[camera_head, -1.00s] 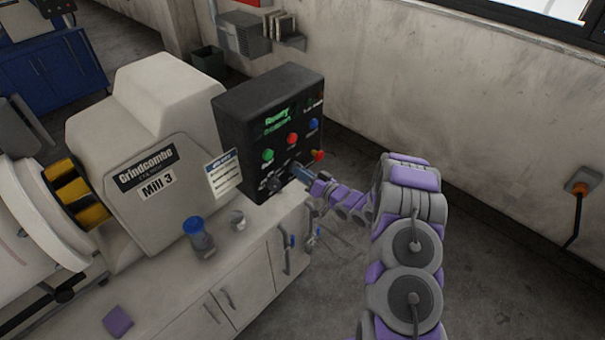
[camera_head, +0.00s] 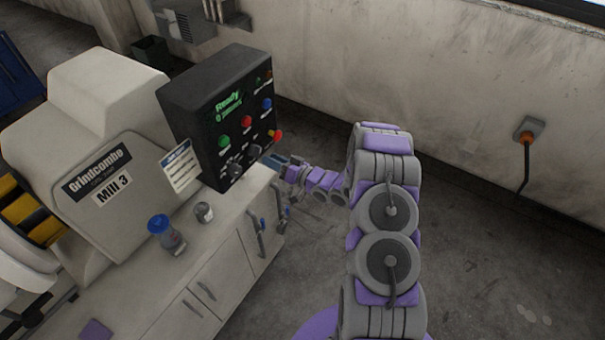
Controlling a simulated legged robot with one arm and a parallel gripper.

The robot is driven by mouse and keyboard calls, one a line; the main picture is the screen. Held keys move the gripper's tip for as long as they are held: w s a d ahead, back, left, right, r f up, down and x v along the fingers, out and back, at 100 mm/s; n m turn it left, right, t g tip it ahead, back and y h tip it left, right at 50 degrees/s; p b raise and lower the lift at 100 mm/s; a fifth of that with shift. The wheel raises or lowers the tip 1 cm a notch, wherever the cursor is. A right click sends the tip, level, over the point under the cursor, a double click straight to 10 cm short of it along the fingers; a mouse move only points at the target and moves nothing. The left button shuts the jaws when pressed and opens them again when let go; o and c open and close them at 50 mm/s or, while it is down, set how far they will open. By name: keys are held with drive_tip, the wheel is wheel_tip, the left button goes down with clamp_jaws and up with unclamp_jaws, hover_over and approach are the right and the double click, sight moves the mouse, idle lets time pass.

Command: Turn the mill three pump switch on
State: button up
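The Mill 3 control box (camera_head: 215,118) is black, with a green lit display (camera_head: 229,103) whose top line reads "Ready". Its front has green, red and blue buttons and a red-and-yellow control at the lower right. Two dark rotary knobs sit low on it, a left one (camera_head: 235,169) and a right one (camera_head: 256,151). Their labels are too small to read, so I cannot tell which is the pump switch. My gripper (camera_head: 270,160) is just below and right of the right knob, near the box's lower edge. The fingers are too small to tell their opening; contact is unclear.
The cream Mill 3 housing (camera_head: 105,150) stands left of the box. Floor (camera_head: 480,260) at right is clear.

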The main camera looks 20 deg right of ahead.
drive_tip(key=v, duration=1.2)
drive_tip(key=shift+s+d, duration=0.25)
drive_tip(key=shift+d, duration=0.1)
